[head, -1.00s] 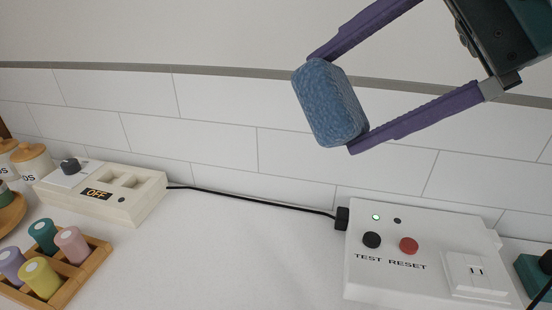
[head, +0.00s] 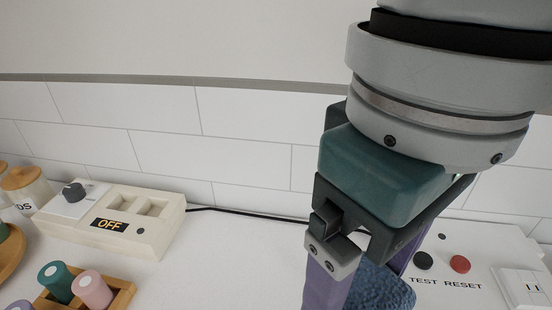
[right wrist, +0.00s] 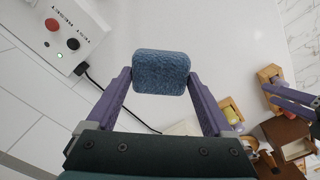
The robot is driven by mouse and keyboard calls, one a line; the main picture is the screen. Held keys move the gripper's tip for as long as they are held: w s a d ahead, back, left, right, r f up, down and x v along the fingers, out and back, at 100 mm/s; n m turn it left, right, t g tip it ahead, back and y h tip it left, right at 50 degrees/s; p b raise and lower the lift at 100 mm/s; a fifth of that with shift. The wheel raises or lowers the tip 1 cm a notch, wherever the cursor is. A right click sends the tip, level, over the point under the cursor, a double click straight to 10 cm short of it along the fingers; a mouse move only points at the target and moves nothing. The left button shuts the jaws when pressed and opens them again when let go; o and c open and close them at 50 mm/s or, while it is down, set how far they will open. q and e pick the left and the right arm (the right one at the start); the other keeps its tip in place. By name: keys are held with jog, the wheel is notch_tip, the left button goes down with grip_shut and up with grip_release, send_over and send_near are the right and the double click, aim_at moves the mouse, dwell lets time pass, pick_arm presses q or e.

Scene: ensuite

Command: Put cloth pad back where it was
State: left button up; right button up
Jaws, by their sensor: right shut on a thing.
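The cloth pad is a blue, textured block with rounded edges. In the right wrist view the cloth pad (right wrist: 161,72) sits between the fingertips of my right gripper (right wrist: 160,79), which is shut on it above the white counter. In the head view the pad (head: 384,291) shows at the bottom, partly hidden behind the purple fingers and cut off by the frame edge. My left gripper (right wrist: 291,99) appears only at the right of the right wrist view, its two purple fingers apart with nothing seen between them.
A white test box (head: 478,262) with black and red buttons stands at right, partly behind my right arm. A cream box (head: 150,235) reading OFF and a wooden rack (head: 122,295) with coloured pegs stand at left. A black cable runs along the tiled wall. Counter between is clear.

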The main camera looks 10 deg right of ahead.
pick_arm(q)
notch_tip(320, 180, down, 4)
jog(key=b, duration=0.3)
jog(key=shift+f+b, duration=0.1)
jog(key=shift+b, duration=0.25)
pick_arm(e)
notch_tip(320, 180, down, 18)
jog(key=shift+f, duration=0.1)
pick_arm(q)
jog(key=shift+d, duration=0.1)
pick_arm(e)
jog(key=o, duration=1.2)
jog(key=shift+r, duration=0.2)
